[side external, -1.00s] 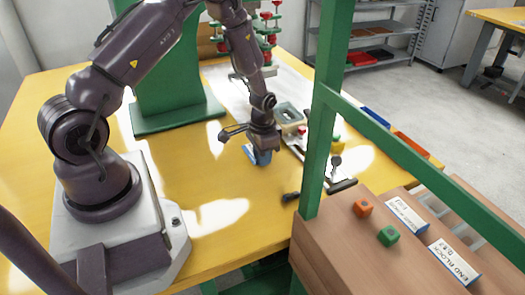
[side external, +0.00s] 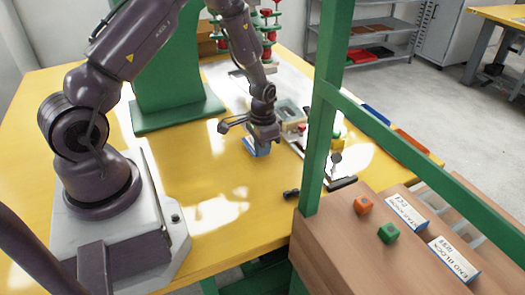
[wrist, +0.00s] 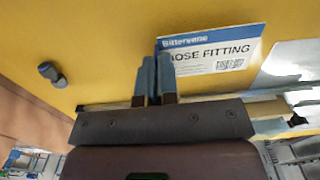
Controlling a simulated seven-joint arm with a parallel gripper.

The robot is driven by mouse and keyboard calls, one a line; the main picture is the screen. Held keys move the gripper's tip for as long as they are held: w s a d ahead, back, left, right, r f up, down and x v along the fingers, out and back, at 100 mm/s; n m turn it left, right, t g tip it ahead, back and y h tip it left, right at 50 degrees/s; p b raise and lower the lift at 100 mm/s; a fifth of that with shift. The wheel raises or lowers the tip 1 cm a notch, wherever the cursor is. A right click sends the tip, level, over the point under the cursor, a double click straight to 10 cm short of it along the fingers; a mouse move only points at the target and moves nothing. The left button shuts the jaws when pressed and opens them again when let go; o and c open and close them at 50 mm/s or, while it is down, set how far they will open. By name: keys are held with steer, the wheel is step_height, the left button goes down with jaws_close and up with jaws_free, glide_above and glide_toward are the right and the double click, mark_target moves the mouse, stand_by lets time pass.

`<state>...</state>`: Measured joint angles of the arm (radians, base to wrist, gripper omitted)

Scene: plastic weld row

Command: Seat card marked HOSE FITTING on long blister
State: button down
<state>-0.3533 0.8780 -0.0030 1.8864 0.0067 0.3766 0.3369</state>
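The card marked HOSE FITTING (wrist: 215,55) is white with a blue band along its top. In the wrist view it shows behind my gripper's two fingers (wrist: 156,75), which are close together at its left part and cover the start of its wording. In the side view the card (side external: 256,148) hangs tilted below my gripper (side external: 263,138), just over the yellow table. My gripper looks shut on it. A pale fixture with clear and coloured parts (side external: 296,128) lies just right of the gripper. I cannot tell which part is the long blister.
A small dark knob (side external: 291,193) lies on the table in front. A green post (side external: 322,110) stands right of the work.

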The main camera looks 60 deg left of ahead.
steer(key=shift+r, duration=1.35)
steer(key=shift+r, duration=0.1)
steer(key=shift+r, duration=0.35)
step_height(320, 180, up, 12)
steer(key=f, duration=0.1)
glide_above(295, 120)
step_height(295, 120, down, 4)
steer(key=shift+f, duration=2.85)
steer(key=shift+f, duration=0.65)
